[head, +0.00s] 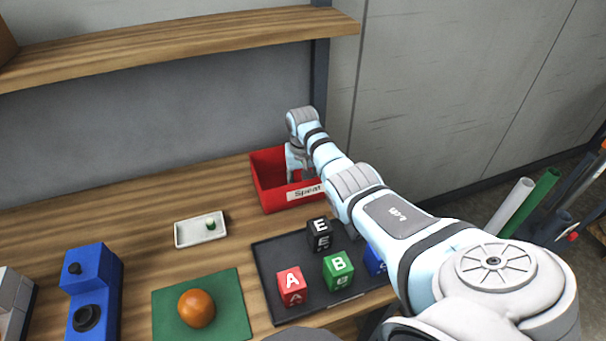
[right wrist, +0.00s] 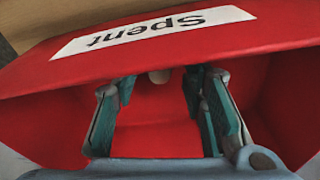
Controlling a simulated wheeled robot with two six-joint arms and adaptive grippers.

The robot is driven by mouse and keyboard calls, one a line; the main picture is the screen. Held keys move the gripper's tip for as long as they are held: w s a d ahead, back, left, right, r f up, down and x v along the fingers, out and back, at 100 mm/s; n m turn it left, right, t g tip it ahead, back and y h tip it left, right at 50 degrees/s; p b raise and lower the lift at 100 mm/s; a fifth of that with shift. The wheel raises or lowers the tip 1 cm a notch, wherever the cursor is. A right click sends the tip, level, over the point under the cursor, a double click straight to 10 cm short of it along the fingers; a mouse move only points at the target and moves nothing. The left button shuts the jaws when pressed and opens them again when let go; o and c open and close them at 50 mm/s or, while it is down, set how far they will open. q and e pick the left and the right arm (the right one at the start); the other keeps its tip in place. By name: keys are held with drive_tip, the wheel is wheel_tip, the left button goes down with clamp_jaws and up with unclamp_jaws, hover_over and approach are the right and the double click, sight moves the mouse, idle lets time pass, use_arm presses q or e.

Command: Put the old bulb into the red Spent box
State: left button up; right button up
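The red Spent box (head: 272,196) stands at the back right of the wooden bench, its white label facing front. It fills the right wrist view (right wrist: 60,110). My right gripper (right wrist: 160,92) is inside the box, pointing down, with its fingers apart. In the head view the right gripper (head: 296,163) is partly hidden by the box wall. A small pale rounded thing (right wrist: 159,76) shows in the box just beyond the fingertips; it may be the old bulb, but too little shows to be sure. My left gripper is not in view.
A white tray (head: 180,236) holds a small green piece (head: 211,224). A black tray (head: 262,267) holds lettered cubes. An orange ball (head: 196,308) sits on a green mat (head: 232,289), beside a blue block fixture (head: 92,290). A wooden shelf (head: 180,45) runs above the bench.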

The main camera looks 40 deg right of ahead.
drive_tip(key=shift+r, duration=0.4)
wheel_tip(320, 180, up, 11)
drive_tip(key=s+p, duration=0.1)
drive_tip(key=p, duration=0.1)
drive_tip(key=shift+a+r+p, duration=0.2)
drive_tip(key=shift+a+p, duration=0.1)
drive_tip(key=shift+a, duration=0.1)
